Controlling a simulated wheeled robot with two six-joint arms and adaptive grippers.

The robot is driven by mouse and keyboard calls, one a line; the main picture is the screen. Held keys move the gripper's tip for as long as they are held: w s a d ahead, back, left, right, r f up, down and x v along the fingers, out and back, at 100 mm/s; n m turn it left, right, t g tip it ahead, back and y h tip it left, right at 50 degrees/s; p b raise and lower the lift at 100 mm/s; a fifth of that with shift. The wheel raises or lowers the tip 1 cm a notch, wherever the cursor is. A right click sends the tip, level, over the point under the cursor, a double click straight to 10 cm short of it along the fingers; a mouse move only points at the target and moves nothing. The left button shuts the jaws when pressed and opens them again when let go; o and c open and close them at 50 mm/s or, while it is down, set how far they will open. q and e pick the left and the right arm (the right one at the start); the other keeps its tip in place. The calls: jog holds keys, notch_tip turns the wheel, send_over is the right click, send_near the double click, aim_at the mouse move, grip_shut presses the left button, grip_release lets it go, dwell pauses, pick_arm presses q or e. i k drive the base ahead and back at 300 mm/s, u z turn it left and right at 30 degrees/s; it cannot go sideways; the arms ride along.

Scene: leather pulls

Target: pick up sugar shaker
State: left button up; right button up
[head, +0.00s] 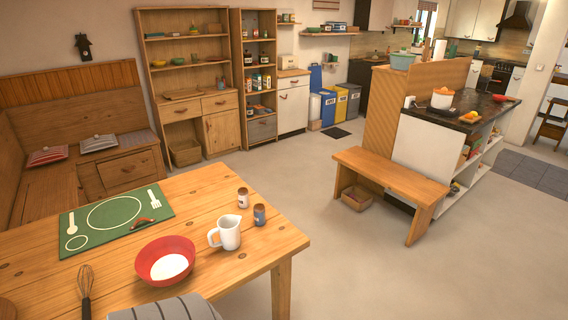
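Two small shakers stand upright on the wooden table near its right corner. One is a white shaker (243,199) with a brown top. The other is a blue-grey shaker (259,216) with a brown top, a little nearer and to the right. Their labels are too small to read, so I cannot tell which one is the sugar shaker. A white jug (229,234) stands close in front of them, apart from both. Neither of my grippers is in view.
The wooden table (262,255) also bears a red bowl (147,263) with white contents, a whisk (86,288) and a green placemat (88,230) with a small red-brown item on it. A grey striped thing (165,309) shows at the front edge. Open floor lies right of the table, before a bench (392,180).

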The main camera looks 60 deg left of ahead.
aim_at(258, 208)
jog(key=i, duration=1.65)
jog(key=u, duration=0.5)
jog(key=i, duration=1)
jog(key=u, duration=1.7)
jog(key=i, duration=0.95)
jog(key=u, duration=0.9)
